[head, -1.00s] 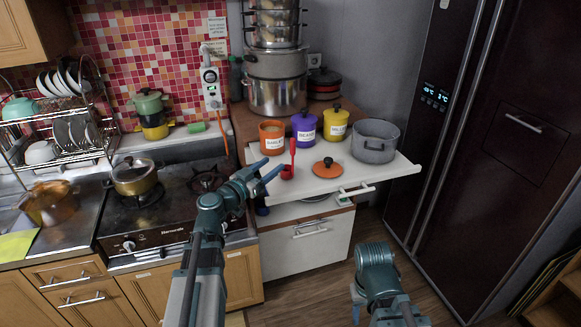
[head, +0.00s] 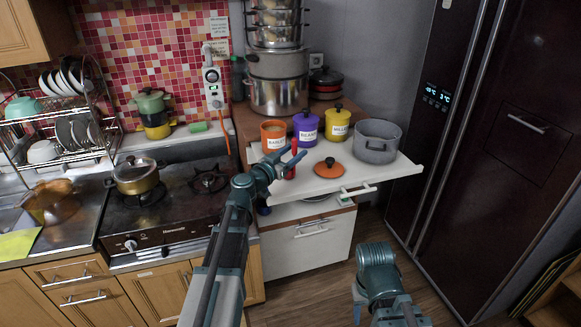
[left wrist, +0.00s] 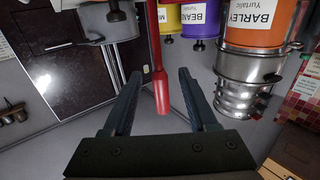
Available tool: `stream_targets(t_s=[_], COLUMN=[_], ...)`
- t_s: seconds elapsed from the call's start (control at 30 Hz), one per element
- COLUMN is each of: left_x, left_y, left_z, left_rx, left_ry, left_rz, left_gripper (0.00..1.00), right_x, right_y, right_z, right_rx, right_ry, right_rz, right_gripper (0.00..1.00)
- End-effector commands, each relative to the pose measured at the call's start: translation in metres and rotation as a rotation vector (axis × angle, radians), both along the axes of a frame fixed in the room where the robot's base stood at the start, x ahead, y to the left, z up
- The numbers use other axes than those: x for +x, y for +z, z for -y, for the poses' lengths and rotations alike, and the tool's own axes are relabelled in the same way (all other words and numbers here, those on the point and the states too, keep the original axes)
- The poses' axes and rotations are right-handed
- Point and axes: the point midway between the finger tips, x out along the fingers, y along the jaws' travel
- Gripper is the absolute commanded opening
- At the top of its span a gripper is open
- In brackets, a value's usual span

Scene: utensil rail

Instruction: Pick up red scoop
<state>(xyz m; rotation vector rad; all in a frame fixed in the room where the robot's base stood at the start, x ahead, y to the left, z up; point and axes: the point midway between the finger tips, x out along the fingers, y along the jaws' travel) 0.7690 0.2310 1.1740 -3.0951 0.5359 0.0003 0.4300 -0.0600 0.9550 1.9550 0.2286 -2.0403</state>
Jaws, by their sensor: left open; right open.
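The red scoop (head: 294,146) is on the white pull-out shelf (head: 345,182), its handle pointing up; my left gripper partly hides it. My left gripper (head: 288,160) is open at the scoop, in front of the orange jar. In the left wrist view the red handle (left wrist: 160,92) runs between the two open fingers (left wrist: 158,78), with a gap visible on both sides. The scoop's bowl is not clear in that view. My right gripper (head: 357,303) hangs low over the floor, away from the shelf, open and mostly hidden by its arm.
An orange jar labelled barley (head: 273,134), a purple jar (head: 306,128) and a yellow jar (head: 338,124) stand behind the scoop. A grey pot (head: 376,144) stands at right. An orange lid (head: 329,168) lies on the shelf right of the scoop. The stove is at left.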

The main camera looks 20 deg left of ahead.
Motion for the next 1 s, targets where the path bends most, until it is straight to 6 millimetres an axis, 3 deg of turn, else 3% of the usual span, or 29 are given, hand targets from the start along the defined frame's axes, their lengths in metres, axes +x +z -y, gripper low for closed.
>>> stream_targets(t_s=[0.07,0.27,0.6,1.0], left_x=[0.0084,0.0074,0.0073,0.0073], left_y=[0.0,0.0,0.0,0.0], left_z=[0.0025,0.0028,0.0026,0.0025], left_rx=[0.0,0.0,0.0,0.0], left_ry=[-0.001,0.0,0.0,0.0], left_rz=[0.0,0.0,0.0,0.0], left_gripper=[0.58,0.58,0.0,0.0], right_x=[0.0,0.0,0.0,0.0], right_y=[0.0,0.0,0.0,0.0], right_z=[0.0,0.0,0.0,0.0], right_rx=[0.0,0.0,0.0,0.0], right_ry=[0.0,0.0,0.0,0.0], right_rz=[0.0,0.0,0.0,0.0], right_gripper=[0.5,0.5,0.5,0.5])
